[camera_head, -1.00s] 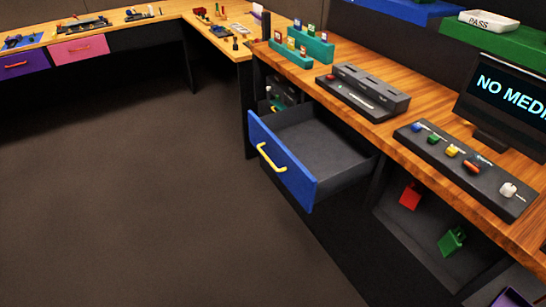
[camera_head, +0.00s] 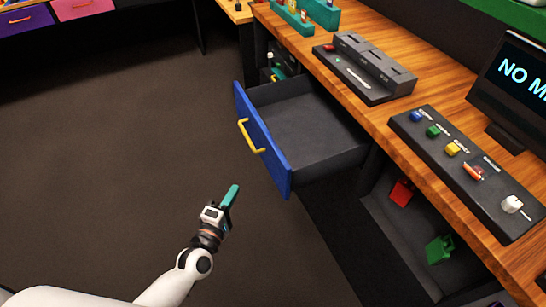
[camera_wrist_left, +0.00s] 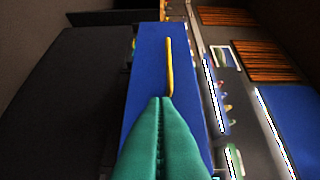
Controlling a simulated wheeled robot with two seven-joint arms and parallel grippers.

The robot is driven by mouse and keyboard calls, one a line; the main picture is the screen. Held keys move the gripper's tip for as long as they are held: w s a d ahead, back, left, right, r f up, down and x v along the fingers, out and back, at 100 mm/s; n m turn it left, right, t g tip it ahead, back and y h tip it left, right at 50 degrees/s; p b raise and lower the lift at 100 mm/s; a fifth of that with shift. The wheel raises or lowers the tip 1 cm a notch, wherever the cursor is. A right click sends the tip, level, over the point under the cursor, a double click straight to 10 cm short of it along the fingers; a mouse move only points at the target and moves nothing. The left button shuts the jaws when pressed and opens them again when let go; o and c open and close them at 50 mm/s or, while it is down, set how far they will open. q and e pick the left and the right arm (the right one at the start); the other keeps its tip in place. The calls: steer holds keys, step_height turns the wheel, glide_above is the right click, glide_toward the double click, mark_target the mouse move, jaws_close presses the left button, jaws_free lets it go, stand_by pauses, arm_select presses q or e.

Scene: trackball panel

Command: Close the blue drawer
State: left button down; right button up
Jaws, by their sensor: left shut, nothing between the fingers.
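The blue drawer (camera_head: 262,143) is pulled out from under the wooden desk, with its grey inside empty. Its yellow handle (camera_head: 250,136) is on the blue front, which faces left in the head view. My left gripper (camera_head: 232,192) is shut and empty, with teal fingers. It is in front of the drawer front and apart from it in the head view. In the left wrist view the shut fingers (camera_wrist_left: 160,105) point at the blue front (camera_wrist_left: 150,70), and their tips overlap the lower end of the yellow handle (camera_wrist_left: 169,65). My right gripper is not in view.
The wooden desk (camera_head: 375,125) holds a grey block rack (camera_head: 375,65), a button panel (camera_head: 462,160) and a monitor (camera_head: 510,90). A red tag (camera_head: 402,192) and a green tag (camera_head: 440,249) are in the bay below. The floor left of the drawer is clear.

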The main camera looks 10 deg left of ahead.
arm_select(q)
steer(key=p, duration=0.1)
glide_toward(265, 152)
steer(key=w, duration=0.5)
steer(key=shift+w+d, duration=0.3)
steer(key=shift+d, duration=0.2)
steer(key=shift+f, duration=0.1)
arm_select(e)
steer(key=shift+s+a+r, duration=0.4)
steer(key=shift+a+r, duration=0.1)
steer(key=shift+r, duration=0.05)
arm_select(q)
steer(key=shift+w+d, duration=0.1)
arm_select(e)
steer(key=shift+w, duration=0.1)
